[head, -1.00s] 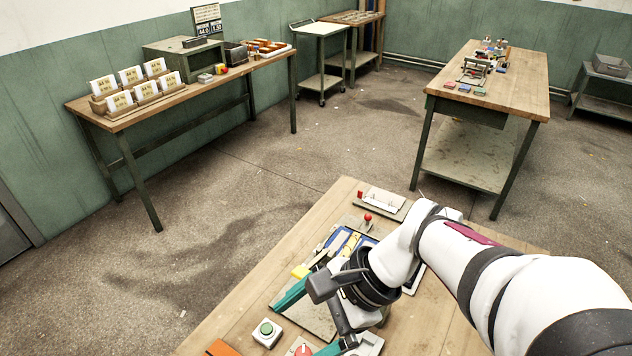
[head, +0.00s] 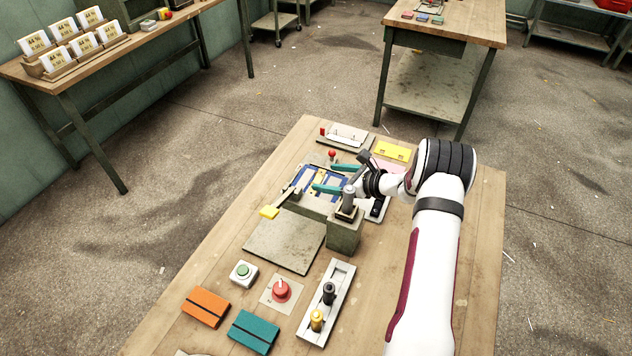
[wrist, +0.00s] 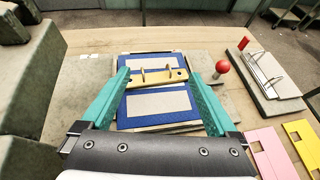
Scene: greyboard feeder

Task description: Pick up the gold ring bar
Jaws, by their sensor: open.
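The gold ring bar (wrist: 152,79) is a flat gold strip with two upright rings. It lies across the middle of a blue board with two pale panels (wrist: 155,103), on the table. My gripper (wrist: 158,80) is open, its teal fingers on either side of the bar in the wrist view, with the bar's ends close to them. I cannot tell whether they touch it. In the head view my gripper (head: 332,178) is over the blue board (head: 306,181), and its fingers and wrist hide part of the bar.
A red ball knob (wrist: 222,66) stands just right of the board. Beyond it is a pale plate with a metal strip (wrist: 268,75). Pink (wrist: 270,150) and yellow (wrist: 304,145) pieces lie to the right. A grey block (head: 343,235) stands nearer, beside a bare grey plate (head: 285,240).

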